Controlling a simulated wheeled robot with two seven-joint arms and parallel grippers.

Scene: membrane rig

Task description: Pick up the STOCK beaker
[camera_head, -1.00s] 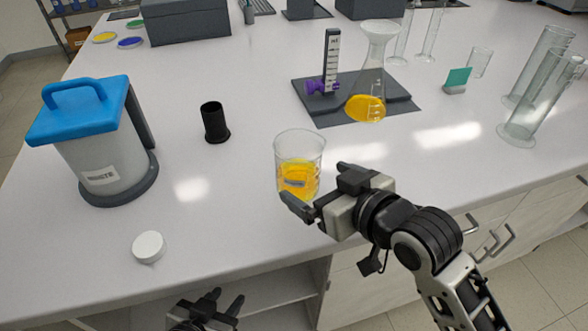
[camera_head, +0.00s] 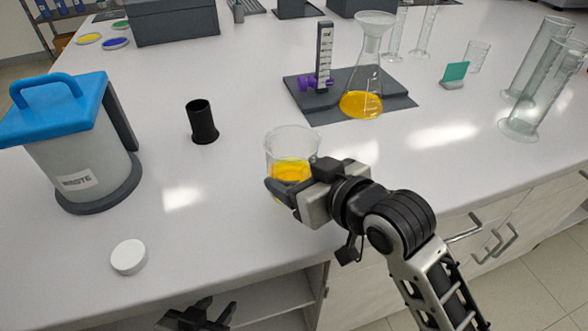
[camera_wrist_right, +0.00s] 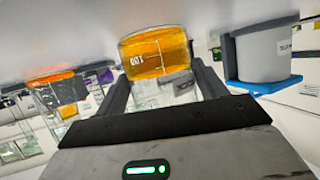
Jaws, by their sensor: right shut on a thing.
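The clear glass beaker of yellow liquid (camera_head: 291,168) is at the front of the white bench in the head view. Its label is behind my gripper there. My right gripper (camera_head: 298,182) is shut on the beaker, with one finger on each side. In the right wrist view the beaker (camera_wrist_right: 156,54) sits between the two fingers, its yellow liquid and marks visible. I cannot tell whether its base is off the bench. My left gripper (camera_head: 212,312) is low at the bottom edge, in front of the bench, its fingers apart and empty.
A grey WASTE bin (camera_head: 85,165) with a blue lid stands at left. A black cylinder (camera_head: 202,122) and white cap (camera_head: 129,257) are nearby. A flask with funnel (camera_head: 364,85) stands on a dark base behind. Glass cylinders (camera_head: 530,95) are at right.

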